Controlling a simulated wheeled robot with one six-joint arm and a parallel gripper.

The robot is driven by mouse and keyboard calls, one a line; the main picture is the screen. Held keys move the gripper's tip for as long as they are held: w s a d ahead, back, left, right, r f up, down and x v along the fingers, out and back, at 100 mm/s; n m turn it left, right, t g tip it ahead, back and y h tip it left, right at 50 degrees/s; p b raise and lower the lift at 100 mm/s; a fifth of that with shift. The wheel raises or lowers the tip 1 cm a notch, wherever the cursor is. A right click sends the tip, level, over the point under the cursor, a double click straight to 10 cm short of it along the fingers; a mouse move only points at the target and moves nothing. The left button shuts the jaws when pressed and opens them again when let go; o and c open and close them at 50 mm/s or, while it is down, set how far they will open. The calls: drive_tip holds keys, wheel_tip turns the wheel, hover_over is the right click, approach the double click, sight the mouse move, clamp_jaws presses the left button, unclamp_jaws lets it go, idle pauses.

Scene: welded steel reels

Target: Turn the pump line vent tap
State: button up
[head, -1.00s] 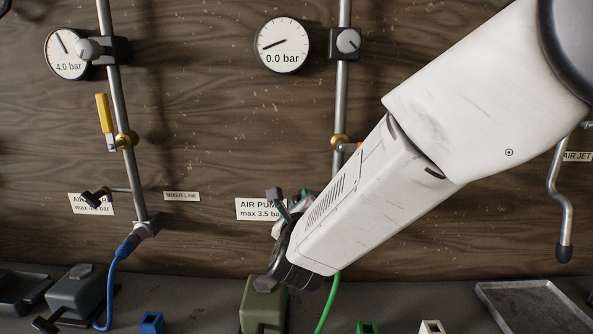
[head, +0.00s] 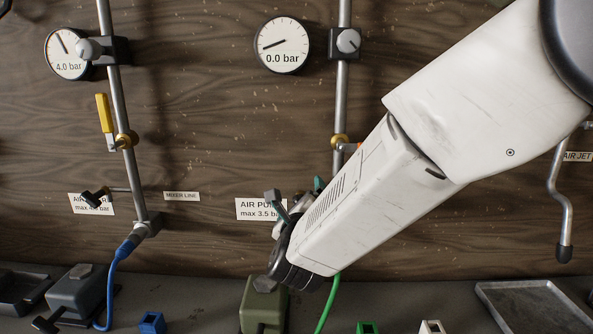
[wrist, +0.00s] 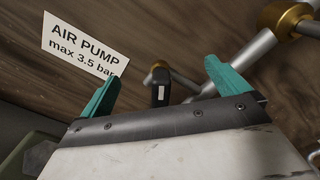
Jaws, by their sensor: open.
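The pump line vent tap shows as a dark handle with a pale mark (wrist: 160,92) in the wrist view, its brass fitting behind it. My gripper (wrist: 161,72) is open, one teal finger on each side of the handle, with visible gaps. In the head view my gripper (head: 297,194) is beside the "AIR PUMP max 3.5 bar" label (head: 256,209), and the dark tap end (head: 271,195) shows at its left. My arm hides the lower pump pipe and most of the tap. Whether the fingers reach the handle's depth is unclear.
The pump gauge (head: 282,45) reads 0.0 bar, beside a regulator knob (head: 347,40). A brass valve (head: 340,141) sits above my gripper. A green hose (head: 327,305) and an olive block (head: 263,308) are below. The mixer line pipe (head: 118,100) stands to the left.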

drive_tip(key=s, duration=0.7)
drive_tip(key=shift+a, duration=0.15)
idle(1.1)
